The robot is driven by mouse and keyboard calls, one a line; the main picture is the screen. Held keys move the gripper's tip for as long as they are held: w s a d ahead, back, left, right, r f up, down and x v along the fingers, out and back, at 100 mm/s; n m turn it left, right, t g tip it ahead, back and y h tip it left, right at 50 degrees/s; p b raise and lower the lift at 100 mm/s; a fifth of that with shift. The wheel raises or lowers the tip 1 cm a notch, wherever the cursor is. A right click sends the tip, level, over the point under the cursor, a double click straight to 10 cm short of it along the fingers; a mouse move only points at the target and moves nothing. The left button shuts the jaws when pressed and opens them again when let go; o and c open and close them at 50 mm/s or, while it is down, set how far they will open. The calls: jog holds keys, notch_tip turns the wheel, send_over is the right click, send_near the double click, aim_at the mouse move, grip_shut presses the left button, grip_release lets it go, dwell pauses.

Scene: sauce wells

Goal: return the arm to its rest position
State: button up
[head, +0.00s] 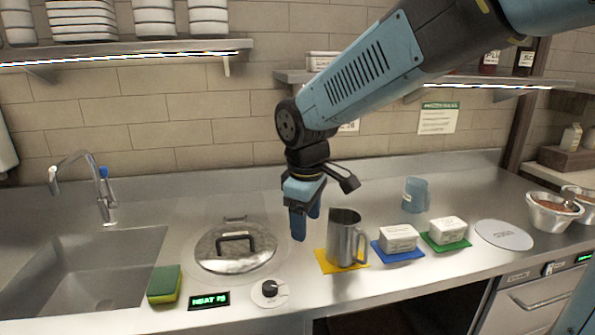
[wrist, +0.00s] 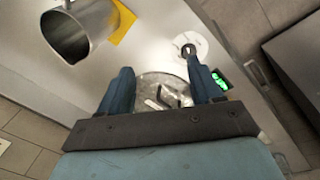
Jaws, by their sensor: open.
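My gripper (head: 304,222) hangs from the blue arm above the counter, between the lidded well and the metal pitcher. Its two blue fingers point down. In the wrist view my gripper (wrist: 165,90) is open, with its fingers apart and nothing between them. The lidded well (head: 236,250) is left of the gripper, its lid on. The metal pitcher (head: 343,238) stands upright on a yellow mat (head: 322,262), just right of the gripper and apart from it. The pitcher also shows in the wrist view (wrist: 88,25) at upper left.
White tubs sit on a blue mat (head: 385,254) and a green mat (head: 432,245) at right. A blue jug (head: 416,194) stands behind. A knob (head: 269,290), a display (head: 209,301) and a sponge (head: 164,284) are at the front left. A sink (head: 80,270) is at left. Shelves (head: 130,50) hang above.

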jog(key=s+d+r+m+t, duration=0.2)
jog(key=s+d+m, duration=0.3)
jog(key=d, duration=0.6)
jog(key=s+d+r+m+t, duration=0.1)
jog(key=s+d+r+m, duration=0.3)
jog(key=d, duration=0.8)
jog(key=s+m, duration=0.2)
jog(key=m, duration=0.2)
jog(key=shift+t, duration=0.4)
jog(key=shift+r, duration=0.1)
